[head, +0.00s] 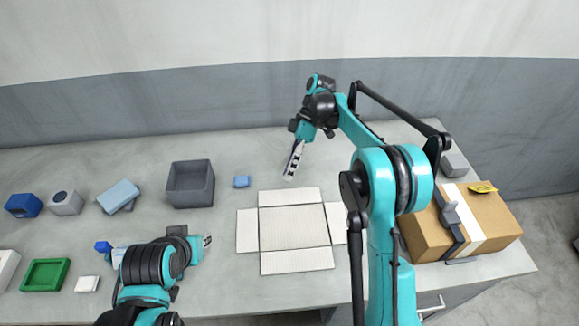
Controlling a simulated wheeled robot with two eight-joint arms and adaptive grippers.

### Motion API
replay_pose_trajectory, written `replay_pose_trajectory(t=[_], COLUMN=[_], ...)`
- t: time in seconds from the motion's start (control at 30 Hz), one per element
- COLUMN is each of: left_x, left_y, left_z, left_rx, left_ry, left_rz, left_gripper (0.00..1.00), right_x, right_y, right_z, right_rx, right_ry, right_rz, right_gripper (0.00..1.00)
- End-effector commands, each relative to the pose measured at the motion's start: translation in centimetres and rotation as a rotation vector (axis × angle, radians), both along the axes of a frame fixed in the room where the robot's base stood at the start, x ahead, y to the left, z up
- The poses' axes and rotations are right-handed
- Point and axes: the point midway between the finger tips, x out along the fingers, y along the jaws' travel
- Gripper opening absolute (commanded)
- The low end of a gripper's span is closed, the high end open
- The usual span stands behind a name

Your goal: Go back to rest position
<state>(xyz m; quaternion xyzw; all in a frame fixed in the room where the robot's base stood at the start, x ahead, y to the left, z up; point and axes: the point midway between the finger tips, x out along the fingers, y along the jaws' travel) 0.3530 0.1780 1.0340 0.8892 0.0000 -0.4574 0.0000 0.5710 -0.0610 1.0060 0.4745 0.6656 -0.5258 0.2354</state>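My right gripper (290,172) hangs over the table behind the flat white unfolded box sheet (292,228), with its fingers pointing down. Its fingers show as one narrow white and black strip, so their spread cannot be made out. I see no object at its tips. My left gripper (208,241) is low at the front of the table, left of the sheet, with its tips pointing right. It is small and partly hidden by its own arm, and I cannot tell whether it is open.
A taped cardboard box (490,222) stands at the right. Blue and grey items (118,195) and a green tray (46,275) are at the left. A wall bounds the back.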

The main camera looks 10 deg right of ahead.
Motion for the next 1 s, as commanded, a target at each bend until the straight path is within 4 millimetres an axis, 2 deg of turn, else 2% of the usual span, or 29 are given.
replay_pose_trajectory(t=[0.27, 0.47, 0.6, 0.73, 1.0], left_x=[0.0, 0.0, 0.0, 0.0, 0.0], left_y=[0.0, 0.0, 0.0, 0.0, 0.0], left_z=[0.0, 0.0, 0.0, 0.0, 0.0], left_rx=[0.0, 0.0, 0.0, 0.0, 0.0], left_ry=[0.0, 0.0, 0.0, 0.0, 0.0], left_rz=[0.0, 0.0, 0.0, 0.0, 0.0], left_gripper=[0.24, 0.24, 0.24, 0.24, 0.24], right_x=[-0.2, -2.2, -5.0, -8.0, -14.8], right_y=[0.0, -1.0, -2.4, -4.0, -7.5], right_z=[0.2, 2.7, 4.9, 6.2, 6.4], right_rx=[-0.008, -0.109, -0.213, -0.285, -0.343], right_ry=[-0.004, -0.056, -0.13, -0.204, -0.366], right_rz=[-0.012, -0.187, -0.412, -0.628, -1.067], right_gripper=[0.24, 0.24, 0.24, 0.24, 0.24])
